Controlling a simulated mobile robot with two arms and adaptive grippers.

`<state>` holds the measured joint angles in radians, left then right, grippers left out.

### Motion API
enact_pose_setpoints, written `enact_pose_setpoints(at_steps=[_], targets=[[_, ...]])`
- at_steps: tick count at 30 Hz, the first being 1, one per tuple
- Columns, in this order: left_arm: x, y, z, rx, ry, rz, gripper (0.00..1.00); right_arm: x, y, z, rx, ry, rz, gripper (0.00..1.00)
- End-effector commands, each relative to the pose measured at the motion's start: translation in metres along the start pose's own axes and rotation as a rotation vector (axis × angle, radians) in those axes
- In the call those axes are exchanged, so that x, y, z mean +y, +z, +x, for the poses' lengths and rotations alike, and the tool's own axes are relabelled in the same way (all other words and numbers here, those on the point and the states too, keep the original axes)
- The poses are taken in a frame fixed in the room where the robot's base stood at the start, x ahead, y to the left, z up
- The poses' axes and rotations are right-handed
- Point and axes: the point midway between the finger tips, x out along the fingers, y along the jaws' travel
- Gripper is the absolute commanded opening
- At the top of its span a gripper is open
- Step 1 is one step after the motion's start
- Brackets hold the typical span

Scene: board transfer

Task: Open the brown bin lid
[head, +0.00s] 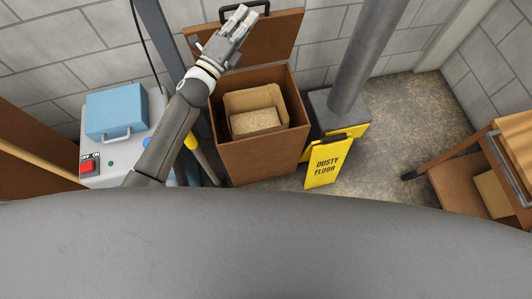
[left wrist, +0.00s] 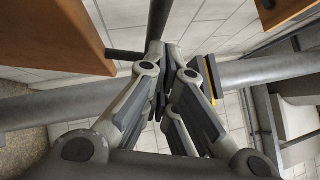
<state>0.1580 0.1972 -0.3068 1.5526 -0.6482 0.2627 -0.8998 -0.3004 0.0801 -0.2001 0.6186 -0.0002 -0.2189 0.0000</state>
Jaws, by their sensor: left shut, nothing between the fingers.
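The brown bin (head: 255,160) stands against the back wall with its top open. Its brown lid (head: 278,38) is raised and leans back toward the wall, with a black handle (head: 266,8) at its upper edge. Inside the bin is a tan open box (head: 279,97) with a grainy light-brown fill (head: 255,121). My left gripper (head: 243,14) is shut and empty, in front of the lid's left part near the handle; I cannot tell whether it touches the lid. In the left wrist view its fingers (left wrist: 162,90) are together. My right gripper is not in view.
A grey machine with a blue box (head: 116,111) and red switch (head: 86,167) stands left of the bin. A yellow "DUSTY FLOOR" sign (head: 325,163) and a grey pipe (head: 366,55) stand right of it. Floor further right is clear up to a wooden cart (head: 465,184).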

Motion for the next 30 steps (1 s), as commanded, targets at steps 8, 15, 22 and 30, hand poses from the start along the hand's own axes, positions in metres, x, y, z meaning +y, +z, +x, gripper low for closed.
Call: enact_pose_setpoints(at_steps=[8, 15, 22, 30], targets=[[-0.004, 0.019, 0.019, 0.001, 0.048, -0.045, 0.0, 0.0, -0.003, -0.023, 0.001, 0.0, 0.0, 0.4], [-0.002, 0.034, 0.034, 0.0, 0.088, -0.086, 0.0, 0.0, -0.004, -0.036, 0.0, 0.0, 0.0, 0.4], [-0.001, 0.044, 0.042, -0.003, 0.114, -0.111, 0.0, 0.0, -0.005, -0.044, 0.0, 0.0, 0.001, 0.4], [0.001, 0.048, 0.045, -0.005, 0.125, -0.121, 0.0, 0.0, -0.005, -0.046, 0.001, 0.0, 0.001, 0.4]])
